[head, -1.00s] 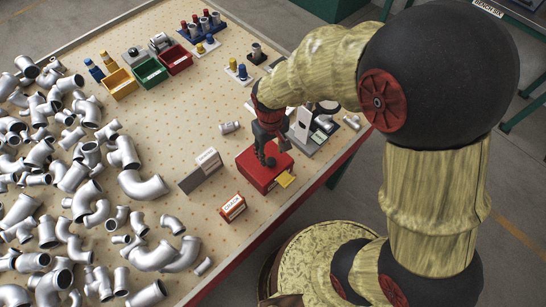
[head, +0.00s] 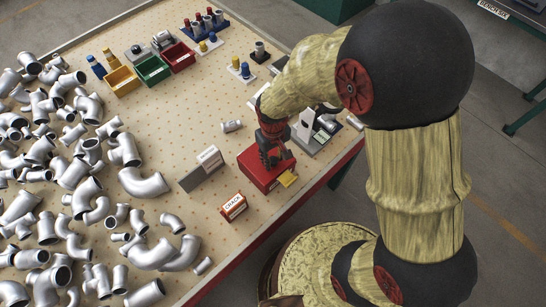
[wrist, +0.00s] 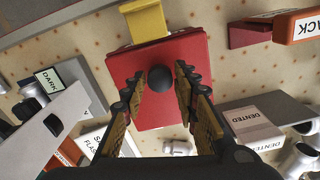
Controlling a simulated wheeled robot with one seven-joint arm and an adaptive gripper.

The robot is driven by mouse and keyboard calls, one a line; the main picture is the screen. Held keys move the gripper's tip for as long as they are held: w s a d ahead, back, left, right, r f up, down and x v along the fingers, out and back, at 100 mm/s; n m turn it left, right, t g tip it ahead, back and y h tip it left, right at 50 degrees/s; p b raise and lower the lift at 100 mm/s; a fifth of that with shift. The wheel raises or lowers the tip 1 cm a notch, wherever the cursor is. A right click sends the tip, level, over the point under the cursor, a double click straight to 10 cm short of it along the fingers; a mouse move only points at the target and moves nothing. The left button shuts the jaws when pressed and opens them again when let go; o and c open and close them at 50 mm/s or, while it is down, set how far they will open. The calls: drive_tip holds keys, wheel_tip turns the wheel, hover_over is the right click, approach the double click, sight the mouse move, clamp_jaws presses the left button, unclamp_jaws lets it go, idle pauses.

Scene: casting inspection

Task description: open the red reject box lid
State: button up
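The red reject box (head: 256,176) stands near the right edge of the bench, with its lid down. A yellow tab (head: 288,179) sticks out at its front; the tab also shows in the wrist view (wrist: 146,22). In the wrist view a round black knob (wrist: 160,78) is on the red lid (wrist: 187,52). My gripper (head: 272,162) is over the lid, pointing down. In the wrist view its two fingers (wrist: 160,86) are spread on either side of the knob, with a gap visible on each side. The exact height of the fingertips against the knob is hard to tell.
A grey block labelled DENTED (head: 201,171) stands left of the box, and an orange CRACK box (head: 232,207) in front. A grey stand (head: 311,138) is close behind on the right. Many metal pipe fittings (head: 80,190) cover the bench's left side.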

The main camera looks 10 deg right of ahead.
drive_tip(key=c, duration=0.6)
clamp_jaws()
